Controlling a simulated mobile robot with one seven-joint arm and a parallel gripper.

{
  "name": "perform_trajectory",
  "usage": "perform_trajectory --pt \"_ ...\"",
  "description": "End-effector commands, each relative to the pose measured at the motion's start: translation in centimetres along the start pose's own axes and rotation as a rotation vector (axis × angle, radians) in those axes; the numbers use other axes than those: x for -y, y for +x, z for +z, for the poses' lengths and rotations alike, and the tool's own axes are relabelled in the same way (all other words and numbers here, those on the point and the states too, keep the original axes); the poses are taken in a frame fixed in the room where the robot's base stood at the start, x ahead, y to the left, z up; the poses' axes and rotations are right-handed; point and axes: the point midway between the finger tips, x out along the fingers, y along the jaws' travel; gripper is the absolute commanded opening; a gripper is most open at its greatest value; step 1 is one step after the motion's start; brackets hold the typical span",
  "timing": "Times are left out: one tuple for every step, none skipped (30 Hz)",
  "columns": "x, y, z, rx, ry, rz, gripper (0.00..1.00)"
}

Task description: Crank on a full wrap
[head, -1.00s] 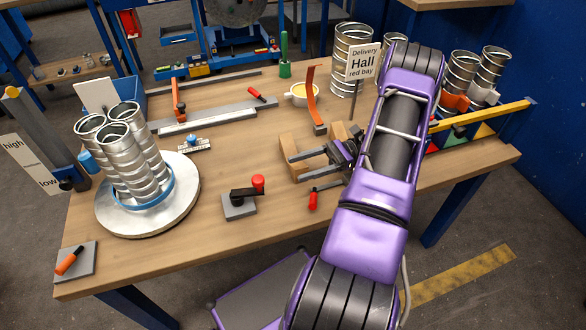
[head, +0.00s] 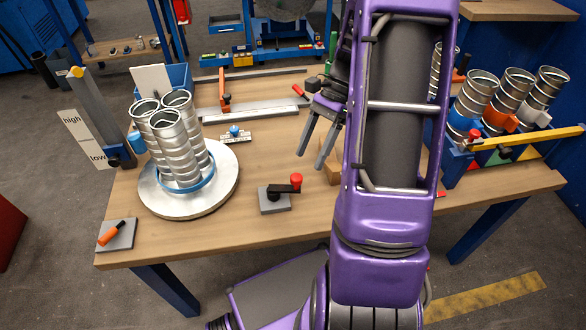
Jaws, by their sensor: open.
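The crank (head: 284,189) is a black arm with a red knob (head: 296,180) on a grey base plate (head: 275,203), near the front middle of the bench. Several upright spiral ducts (head: 175,145) stand bundled on the round silver turntable (head: 215,200) at the left, with a blue band (head: 187,186) around their lower part. My gripper (head: 311,161) hangs above the bench, behind and right of the crank. Its two fingers are apart with nothing between them. My purple arm hides the bench to the right.
A grey plate with an orange handle (head: 112,236) lies at the front left corner. A post with high and low marks (head: 103,115) stands left of the turntable. More ducts (head: 505,95) stand in a rack at the right. Bare bench lies around the crank.

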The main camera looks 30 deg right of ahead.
Motion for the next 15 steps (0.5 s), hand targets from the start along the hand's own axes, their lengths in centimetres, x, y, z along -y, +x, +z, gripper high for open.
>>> perform_trajectory --pt "-0.2 -1.1 1.4 -0.095 -0.025 -0.003 0.69" --pt "-0.3 -1.6 1.9 -0.151 -0.036 -0.007 0.69" --pt "-0.4 -2.3 2.6 -0.221 -0.052 -0.016 0.69" --pt "-0.5 -2.8 3.1 -0.271 -0.064 -0.024 0.69" --pt "-0.5 -3.3 3.5 -0.319 -0.076 -0.035 0.69" --pt "-0.6 -4.0 4.2 -0.377 -0.093 -0.051 0.69" --pt "-0.6 -4.4 4.6 -0.416 -0.105 -0.064 0.69" --pt "-0.6 -4.9 5.0 -0.451 -0.116 -0.076 0.69" --pt "-0.7 -5.4 5.5 -0.493 -0.130 -0.093 0.69" --pt "-0.7 -5.7 5.8 -0.519 -0.140 -0.105 0.69" --pt "-0.7 -6.0 6.1 -0.541 -0.148 -0.116 0.69" --pt "-0.7 -6.3 6.4 -0.566 -0.159 -0.128 0.69" --pt "-0.7 -6.5 6.6 -0.579 -0.163 -0.135 0.69" --pt "-0.7 -6.7 6.7 -0.590 -0.167 -0.141 0.69" --pt "-0.6 -6.8 6.8 -0.601 -0.173 -0.148 0.69"
